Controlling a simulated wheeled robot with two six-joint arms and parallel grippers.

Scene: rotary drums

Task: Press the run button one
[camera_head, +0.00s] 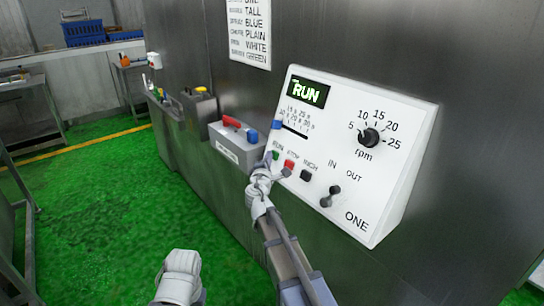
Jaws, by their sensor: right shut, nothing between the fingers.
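The white control panel (372,189) marked ONE stands on the steel wall. Its lit display (308,92) reads RUN in green. The green run button (275,155) is at the left end of the button row, beside the red stop button (289,166) and the black inch button (306,175). My right gripper (264,172) is shut and empty, with its tip just below the run button in the picture. I cannot tell whether it touches the button. A white part of my left arm (181,274) shows at the bottom; its fingers cannot be made out.
The rpm knob (370,137) and an IN/OUT lever (330,197) are on the panel. A grey box (238,148) with red and blue parts sticks out to the left of the buttons. Green floor (110,210) lies open at the left.

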